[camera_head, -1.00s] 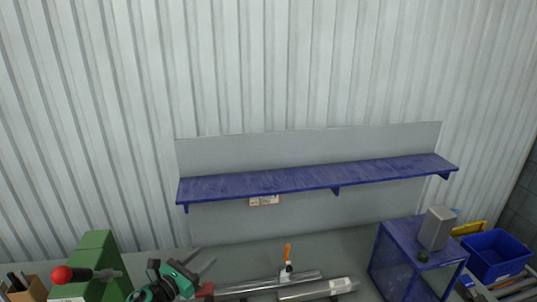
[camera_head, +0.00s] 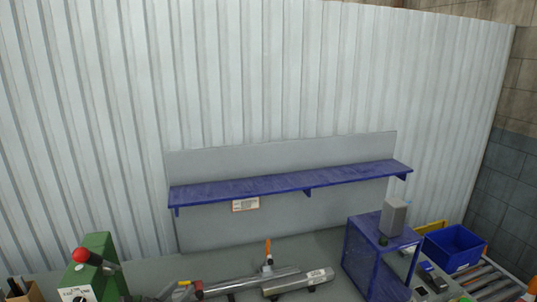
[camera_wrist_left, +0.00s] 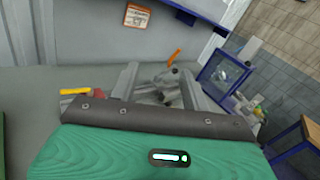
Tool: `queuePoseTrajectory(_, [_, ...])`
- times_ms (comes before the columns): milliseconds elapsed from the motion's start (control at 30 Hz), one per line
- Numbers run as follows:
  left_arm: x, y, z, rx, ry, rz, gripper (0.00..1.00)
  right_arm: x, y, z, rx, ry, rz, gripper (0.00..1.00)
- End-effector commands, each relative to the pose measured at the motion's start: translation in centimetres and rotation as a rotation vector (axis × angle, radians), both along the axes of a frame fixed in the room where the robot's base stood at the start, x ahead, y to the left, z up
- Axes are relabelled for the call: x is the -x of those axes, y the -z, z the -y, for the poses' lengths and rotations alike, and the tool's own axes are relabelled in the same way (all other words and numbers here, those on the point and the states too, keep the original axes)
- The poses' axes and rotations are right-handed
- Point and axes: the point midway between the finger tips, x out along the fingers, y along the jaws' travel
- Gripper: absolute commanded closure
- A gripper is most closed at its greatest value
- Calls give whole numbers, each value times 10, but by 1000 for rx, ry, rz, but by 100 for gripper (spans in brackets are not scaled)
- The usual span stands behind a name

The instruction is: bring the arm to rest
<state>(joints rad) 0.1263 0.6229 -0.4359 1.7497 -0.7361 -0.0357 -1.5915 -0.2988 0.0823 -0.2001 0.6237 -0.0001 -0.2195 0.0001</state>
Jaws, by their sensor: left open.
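My left gripper (camera_wrist_left: 157,72) shows in the left wrist view, with its green body at the bottom and two grey fingers reaching forward. The fingers are apart and I see nothing held between them. Beyond them are the grey bench and an upright orange handle (camera_wrist_left: 174,56). In the head view, the left gripper is at most a sliver at the bottom edge, too small to read. My right gripper is in neither view.
Metal bars (camera_head: 245,282) lie on the bench with the orange handle (camera_head: 268,246) behind them. A green machine with a red knob (camera_head: 81,255) stands left. A blue shelf (camera_head: 290,183) hangs behind. A blue stand (camera_head: 372,258) and blue bin (camera_head: 453,247) are right.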

Motion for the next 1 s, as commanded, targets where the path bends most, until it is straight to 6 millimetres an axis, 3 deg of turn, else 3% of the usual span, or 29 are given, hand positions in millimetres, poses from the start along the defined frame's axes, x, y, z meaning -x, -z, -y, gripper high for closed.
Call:
queuePoseTrajectory(267, [23, 8, 2, 354, -158, -164, 53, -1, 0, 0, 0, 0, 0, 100])
queuePoseTrajectory(467, [58, 25, -2, 758, -351, -350, 53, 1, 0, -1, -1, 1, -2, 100])
queuePoseTrajectory(667, [132, 60, -9, 1360, -703, -617, 53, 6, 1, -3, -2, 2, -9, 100])
queuePoseTrajectory(800, [197, 83, -7, 1742, -998, -765, 53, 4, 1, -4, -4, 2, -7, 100])
queuePoseTrajectory(1000, [268, 97, 0, 2063, -1336, -856, 53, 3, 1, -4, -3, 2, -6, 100])
